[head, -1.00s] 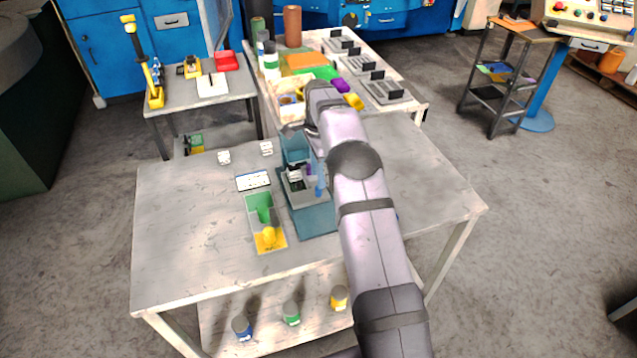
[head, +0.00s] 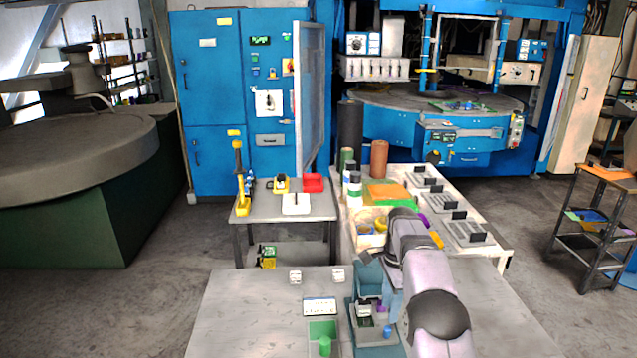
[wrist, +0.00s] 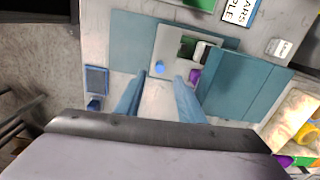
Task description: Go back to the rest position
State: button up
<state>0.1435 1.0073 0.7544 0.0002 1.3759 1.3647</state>
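My gripper (wrist: 161,76) shows in the wrist view as two blue fingers with a clear gap and nothing between them. It hangs over the teal press-like fixture (wrist: 128,45). The fingertips overlap the near edge of its pale plate in the picture; I cannot tell the height. The plate carries a blue knob (wrist: 160,66), a recess with green and white parts, and a purple piece (wrist: 194,75) beside the right fingertip. In the head view the fixture (head: 367,281) stands on the front table, left of my arm, which hides part of it.
Two white dice-like blocks (head: 295,277) (head: 338,275), a label plate (head: 319,306) and a green-bottomed tray (head: 322,328) lie left of the fixture. Behind are a side table (head: 265,212) and a white bench (head: 352,262) with bottles and bins. The front table's left part is bare.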

jog(key=s+a+n, duration=0.2)
jog(key=s+n, duration=0.3)
jog(key=s, duration=0.6)
jog(key=s+a+n, duration=0.3)
jog(key=s+n, duration=0.3)
jog(key=s, duration=0.6)
jog(key=s+a+f+n, duration=0.1)
jog(key=s+a+n, duration=0.2)
jog(key=s, duration=0.9)
jog(key=n, duration=0.3)
jog(key=shift+a+f, duration=0.1)
